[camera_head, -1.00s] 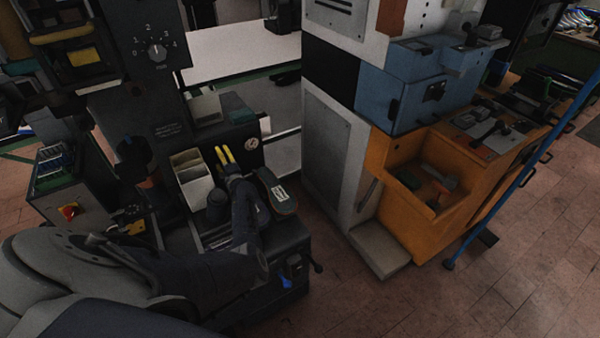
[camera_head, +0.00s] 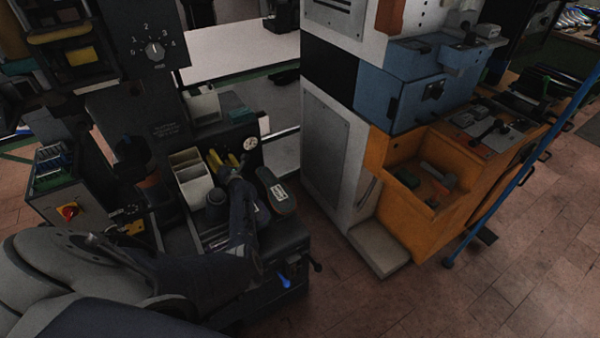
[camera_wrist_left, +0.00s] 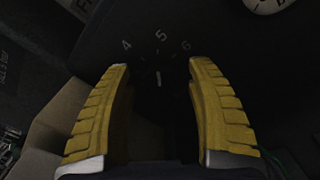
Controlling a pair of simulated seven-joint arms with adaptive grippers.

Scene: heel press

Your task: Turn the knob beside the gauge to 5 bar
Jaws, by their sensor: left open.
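The knob (camera_wrist_left: 158,82) is dark and sits on a black panel, between my finger pads in the left wrist view. Its white mark lines up with the printed 5, between 4 and 6. The round white gauge (camera_head: 250,143) shows in the head view beside my gripper, and its edge shows in the left wrist view (camera_wrist_left: 265,3); I cannot read its needle. My left gripper (camera_head: 228,162) is open, its yellow fingers on either side of the knob with visible gaps. The gripper hides the knob in the head view. My right gripper is not in view.
Another numbered dial (camera_head: 154,51) is on the upright column above. A cream divided bin (camera_head: 190,178) stands close left of my gripper. A shoe-like part (camera_head: 276,191) lies to its right. A blue-handled lever (camera_head: 284,281) sits low at the front.

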